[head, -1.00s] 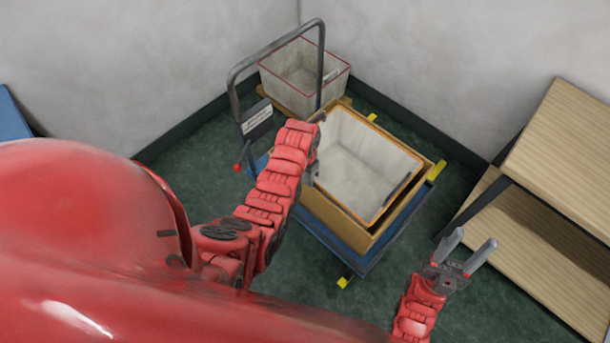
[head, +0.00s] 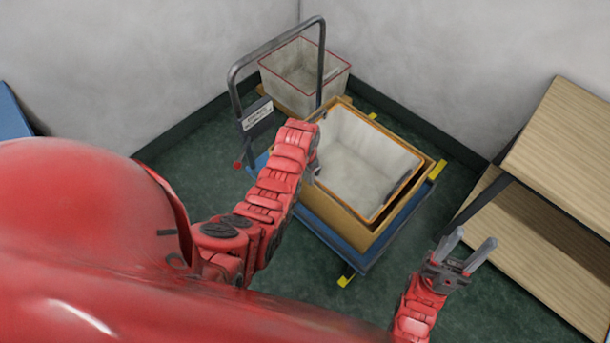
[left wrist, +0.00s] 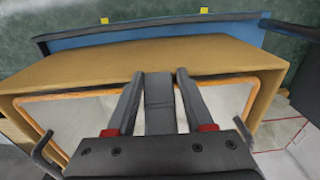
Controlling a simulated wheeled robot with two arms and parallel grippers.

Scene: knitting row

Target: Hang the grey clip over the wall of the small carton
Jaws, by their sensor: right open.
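A brown carton (head: 337,216) stands on a blue trolley (head: 383,243), with a white orange-rimmed tub (head: 365,160) inside it. The carton (left wrist: 150,62) also fills the middle of the left wrist view. My left gripper (left wrist: 159,84) is over the carton and tub, with a grey clip (left wrist: 158,105) between its fingers. The fingers look closed on the clip. I cannot tell whether the clip touches the carton wall. In the head view my forearm mostly hides this gripper and the clip. My right gripper (head: 468,252) is open and empty, right of the trolley.
The trolley's grey push handle (head: 233,85) rises close to my left arm. Behind it is a red-rimmed white bin (head: 297,72) in the corner. A wooden shelf unit (head: 560,160) stands at the right. Green floor (head: 310,262) is clear in front of the trolley.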

